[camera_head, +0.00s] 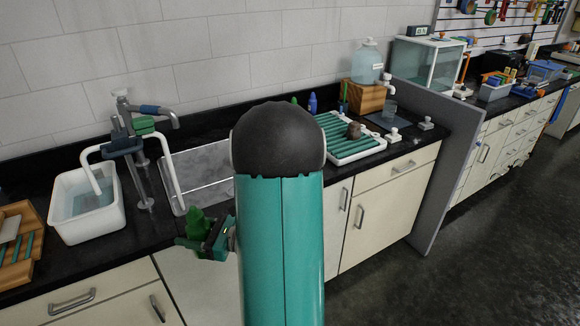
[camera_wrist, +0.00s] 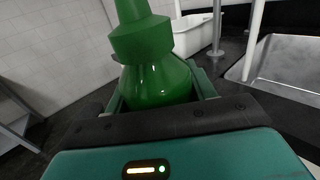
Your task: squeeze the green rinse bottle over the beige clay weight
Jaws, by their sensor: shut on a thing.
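The green rinse bottle (camera_head: 198,224) is in my gripper (camera_head: 212,240), held roughly upright in front of the sink counter's edge. In the wrist view the bottle (camera_wrist: 155,80), with its stepped neck, stands between the two fingers of my gripper (camera_wrist: 160,98), which are shut on its body. Its top is cut off by the frame. I cannot make out a beige clay weight for certain. A small dark brown lump (camera_head: 353,130) sits on the green-slatted rack (camera_head: 352,152) to the right, well away from my gripper. My arm hides part of the counter.
A metal sink (camera_head: 200,165) lies behind the gripper, with a tap (camera_head: 150,110) at its left. A white basin of water (camera_head: 88,212) and a wooden tray (camera_head: 18,250) stand on the left. A clear jug (camera_head: 367,62) is at the back right. The floor at right is clear.

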